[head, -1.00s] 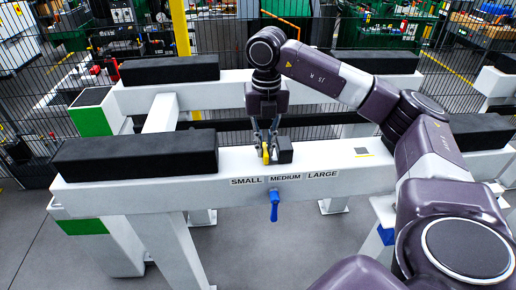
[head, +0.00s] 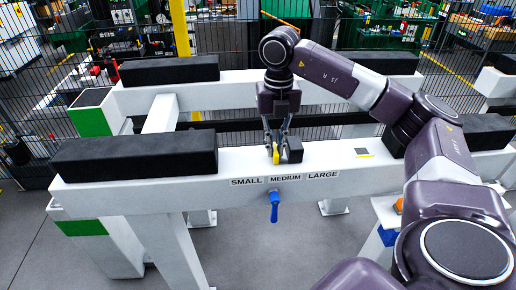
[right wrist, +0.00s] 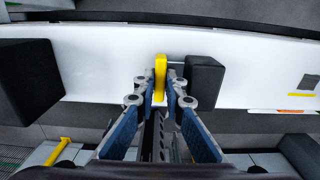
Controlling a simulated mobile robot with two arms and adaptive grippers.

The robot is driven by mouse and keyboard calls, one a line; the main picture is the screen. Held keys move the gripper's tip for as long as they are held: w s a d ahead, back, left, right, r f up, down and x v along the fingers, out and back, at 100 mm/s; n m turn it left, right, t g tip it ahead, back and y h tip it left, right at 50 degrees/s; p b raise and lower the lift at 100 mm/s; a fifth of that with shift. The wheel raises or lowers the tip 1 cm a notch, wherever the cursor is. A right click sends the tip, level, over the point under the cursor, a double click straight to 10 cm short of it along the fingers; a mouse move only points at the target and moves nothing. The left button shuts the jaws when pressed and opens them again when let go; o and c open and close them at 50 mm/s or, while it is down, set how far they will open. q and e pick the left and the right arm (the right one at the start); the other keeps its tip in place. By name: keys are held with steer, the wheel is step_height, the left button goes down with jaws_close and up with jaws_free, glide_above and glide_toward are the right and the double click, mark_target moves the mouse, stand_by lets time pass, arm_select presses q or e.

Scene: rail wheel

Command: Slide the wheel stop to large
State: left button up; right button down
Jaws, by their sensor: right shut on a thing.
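The wheel stop is a small black block (head: 294,150) with a yellow handle (head: 276,153) on its left side. It sits on the white beam (head: 345,158), above the MEDIUM label (head: 286,178) and a little toward the LARGE label (head: 323,175). The SMALL label (head: 245,182) is further left. My right gripper (head: 276,148) points down and is shut on the yellow handle. In the right wrist view the handle (right wrist: 160,75) stands between the fingertips, with the black block (right wrist: 205,82) just to their right. My left gripper is not in view.
A long black pad (head: 135,155) lies on the beam left of the stop. A blue lever (head: 274,205) hangs below the beam's front. The beam top right of the block is clear up to a small dark-and-yellow plate (head: 363,152). A wire fence stands behind.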

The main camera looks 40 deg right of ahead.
mark_target(292, 142)
steer(key=shift+d+r, duration=0.1)
steer(key=shift+d, duration=0.05)
steer(key=shift+s+d+b, duration=0.2)
steer(key=shift+s+d, duration=0.35)
steer(key=shift+d, duration=0.3)
steer(key=shift+s+d+b, duration=0.15)
steer(key=shift+s+d, duration=0.35)
steer(key=shift+d, duration=0.45)
steer(key=shift+s+d+b, duration=0.2)
steer(key=shift+s+d, duration=0.3)
steer(key=shift+d, duration=0.3)
steer(key=shift+s+d+b, duration=0.15)
steer(key=shift+s+d, duration=0.35)
steer(key=shift+d, duration=0.25)
steer(key=shift+s+d, duration=0.1)
steer(key=shift+s+d+b, duration=0.2)
steer(key=shift+s+d, duration=0.3)
steer(key=shift+d, duration=0.3)
steer(key=shift+s+d+b, duration=0.15)
steer(key=shift+s+d, duration=0.3)
steer(key=shift+d, duration=0.3)
steer(key=c, duration=2.1)
jaws_free()
steer(key=o, duration=0.3)
steer(key=shift+a, duration=0.15)
